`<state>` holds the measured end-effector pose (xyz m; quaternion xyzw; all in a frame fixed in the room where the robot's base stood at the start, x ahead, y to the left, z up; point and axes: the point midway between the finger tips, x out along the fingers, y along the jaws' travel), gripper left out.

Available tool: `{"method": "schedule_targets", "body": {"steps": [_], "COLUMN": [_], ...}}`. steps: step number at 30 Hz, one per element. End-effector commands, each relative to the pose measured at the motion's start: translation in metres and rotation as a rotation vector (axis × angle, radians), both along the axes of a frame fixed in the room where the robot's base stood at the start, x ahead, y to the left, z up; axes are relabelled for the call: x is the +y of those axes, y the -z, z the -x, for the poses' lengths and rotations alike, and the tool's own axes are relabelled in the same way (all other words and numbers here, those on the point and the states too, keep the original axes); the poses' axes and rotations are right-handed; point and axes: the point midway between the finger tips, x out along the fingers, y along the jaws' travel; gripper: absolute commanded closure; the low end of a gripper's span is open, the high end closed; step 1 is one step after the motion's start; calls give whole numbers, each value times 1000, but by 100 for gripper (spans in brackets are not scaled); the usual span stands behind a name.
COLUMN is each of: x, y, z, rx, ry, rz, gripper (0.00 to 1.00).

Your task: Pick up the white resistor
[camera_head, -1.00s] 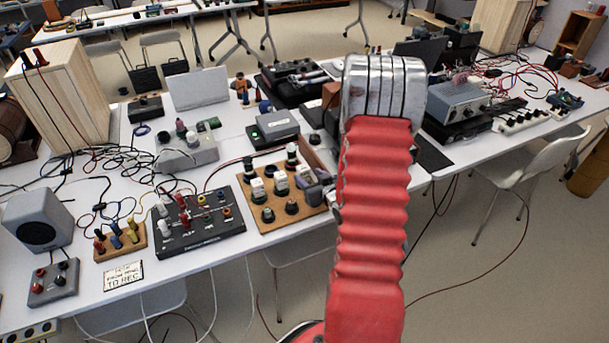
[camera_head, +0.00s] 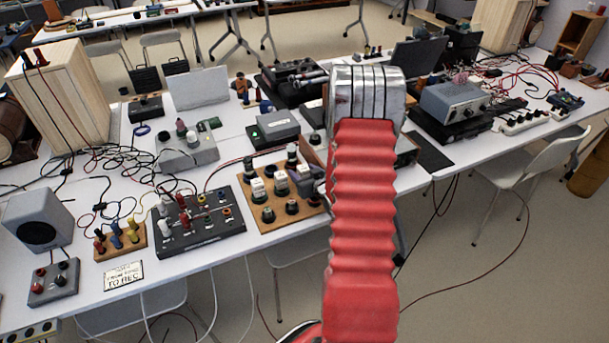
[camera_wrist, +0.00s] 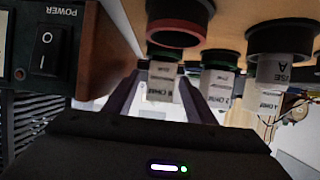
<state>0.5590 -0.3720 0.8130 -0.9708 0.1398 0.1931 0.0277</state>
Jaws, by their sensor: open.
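White blocks with printed labels stand among the black terminals of a wooden board (camera_head: 285,218); they include a left one (camera_head: 257,189), a middle one (camera_head: 280,182) and a right one (camera_head: 303,173). In the upside-down wrist view, one white labelled resistor (camera_wrist: 161,90) shows between the fingers of my gripper (camera_wrist: 159,88). The gripper is open, with a dark finger on each side in the picture; I cannot tell whether either touches it. My red arm hides much of the head view beside the board.
A black terminal with a red ring (camera_wrist: 176,24) is close to the fingers. A device with a power switch (camera_wrist: 45,50) stands at the left of the wrist view. A black panel (camera_head: 198,226) with terminals lies left of the board. Loose cables cover the left table.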

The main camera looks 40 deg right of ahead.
Motion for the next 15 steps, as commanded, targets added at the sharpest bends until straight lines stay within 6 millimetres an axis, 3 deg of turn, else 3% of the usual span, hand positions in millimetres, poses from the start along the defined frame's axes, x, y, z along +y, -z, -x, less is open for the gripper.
{"method": "schedule_targets", "body": {"steps": [8,15], "x": [0,0], "y": [0,0], "z": [0,1], "rx": [0,0], "ry": [0,0], "rz": [0,0], "gripper": [50,65]}}
